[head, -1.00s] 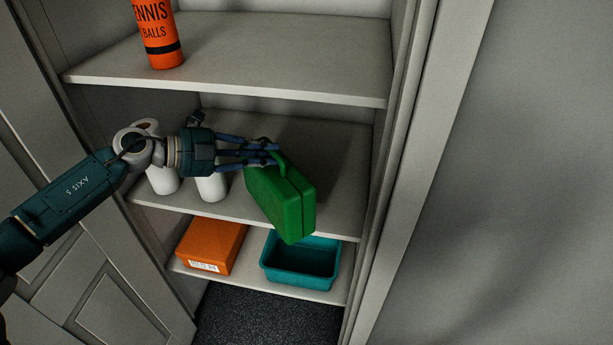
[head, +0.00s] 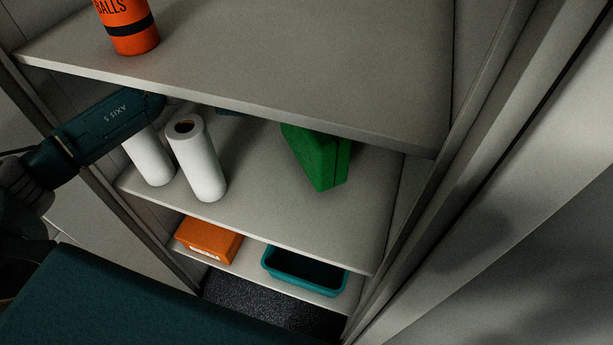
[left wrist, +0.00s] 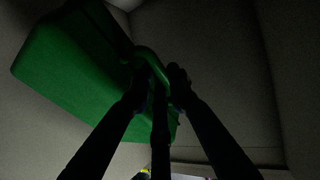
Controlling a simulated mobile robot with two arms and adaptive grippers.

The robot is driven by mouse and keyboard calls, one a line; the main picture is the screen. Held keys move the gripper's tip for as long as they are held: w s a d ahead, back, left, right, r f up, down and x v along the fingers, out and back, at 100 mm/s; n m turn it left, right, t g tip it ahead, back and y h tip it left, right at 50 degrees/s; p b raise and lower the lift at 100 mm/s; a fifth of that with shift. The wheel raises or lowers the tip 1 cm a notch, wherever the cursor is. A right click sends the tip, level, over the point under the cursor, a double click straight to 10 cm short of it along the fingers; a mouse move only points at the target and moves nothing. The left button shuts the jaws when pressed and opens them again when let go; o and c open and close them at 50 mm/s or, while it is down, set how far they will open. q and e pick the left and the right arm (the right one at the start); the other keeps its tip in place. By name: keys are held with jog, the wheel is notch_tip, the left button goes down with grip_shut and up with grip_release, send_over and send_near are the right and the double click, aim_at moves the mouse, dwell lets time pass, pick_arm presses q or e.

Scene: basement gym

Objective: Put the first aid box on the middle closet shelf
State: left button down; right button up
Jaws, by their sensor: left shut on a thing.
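The green first aid box (head: 318,158) is inside the closet, between the upper and middle shelves. Its top is hidden behind the upper shelf's edge, and its lower corner shows over the middle shelf (head: 290,215). It looks tilted; I cannot tell whether it touches the shelf. In the left wrist view the box (left wrist: 75,70) hangs by its handle between the fingers of my left gripper (left wrist: 160,80), which is shut on it. In the head view the upper shelf hides this gripper. My right gripper is not in view.
Two white paper rolls (head: 197,160) stand on the middle shelf, left of the box. An orange can (head: 130,30) stands on the upper shelf (head: 300,75). An orange box (head: 208,238) and a teal bin (head: 300,278) are on the lower shelf. The middle shelf's right part is bare.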

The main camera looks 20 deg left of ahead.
pick_arm(q)
jog(key=p, duration=0.4)
send_near(324, 158)
jog(key=d+r, duration=0.3)
jog(key=d, duration=0.2)
jog(key=f, duration=0.3)
jog(key=shift+s+a+f+p, duration=0.1)
jog(key=shift+s+f+p, duration=0.05)
jog(key=shift+s+p, duration=0.2)
jog(key=shift+f, duration=0.2)
jog(key=c, duration=1.6)
grip_release()
jog(key=shift+s, duration=0.1)
jog(key=shift+c, duration=0.2)
jog(key=shift+r, duration=0.1)
